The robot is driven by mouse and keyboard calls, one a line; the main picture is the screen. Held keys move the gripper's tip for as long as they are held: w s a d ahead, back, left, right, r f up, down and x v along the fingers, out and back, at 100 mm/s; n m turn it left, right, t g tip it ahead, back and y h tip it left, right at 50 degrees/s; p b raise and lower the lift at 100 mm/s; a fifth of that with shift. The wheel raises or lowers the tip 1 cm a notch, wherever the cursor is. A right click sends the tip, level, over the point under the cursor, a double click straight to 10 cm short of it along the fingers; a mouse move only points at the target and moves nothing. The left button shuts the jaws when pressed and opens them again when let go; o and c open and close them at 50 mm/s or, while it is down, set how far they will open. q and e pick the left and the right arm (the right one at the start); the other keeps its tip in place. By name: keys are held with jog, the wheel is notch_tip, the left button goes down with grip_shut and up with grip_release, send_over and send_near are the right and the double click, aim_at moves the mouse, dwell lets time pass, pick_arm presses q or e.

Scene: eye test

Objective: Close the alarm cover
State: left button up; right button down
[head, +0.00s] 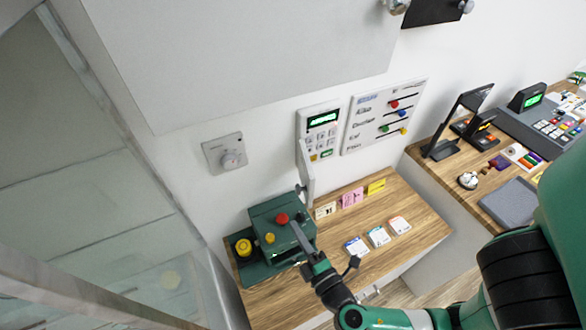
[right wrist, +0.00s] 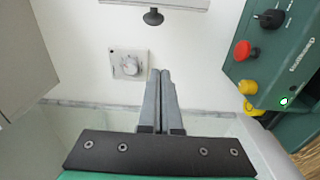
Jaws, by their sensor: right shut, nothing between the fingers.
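The alarm panel (head: 321,133) is a white wall unit with a green-lit display and keys. Its white cover (head: 306,170) hangs open below it, standing out from the wall, with a dark knob at its lower end. In the right wrist view, a pale panel edge (right wrist: 160,3), apparently the cover, shows at the top with a black knob (right wrist: 153,17). My right gripper (head: 293,224) is shut and empty, in front of the green control box and below the cover, apart from it. Its closed fingers (right wrist: 160,72) also show in the right wrist view. My left gripper is not in view.
The green control box (head: 262,217) with red and yellow buttons stands close beside the right gripper. A dial (head: 231,155) is on the wall at left. A slider board (head: 384,116) hangs right of the alarm. Cards lie on the wooden counter (head: 415,213).

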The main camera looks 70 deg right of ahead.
jog(key=r+b+x, duration=0.2)
jog(key=b+x, duration=0.3)
jog(key=x, duration=0.5)
pick_arm(q)
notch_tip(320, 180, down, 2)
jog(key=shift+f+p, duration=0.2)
jog(key=shift+p, duration=0.3)
pick_arm(e)
jog(key=s, duration=0.1)
jog(key=s+d, duration=0.1)
jog(key=s, duration=0.1)
jog(key=shift+s+d+f, duration=0.35)
jog(key=shift+s+d, duration=0.05)
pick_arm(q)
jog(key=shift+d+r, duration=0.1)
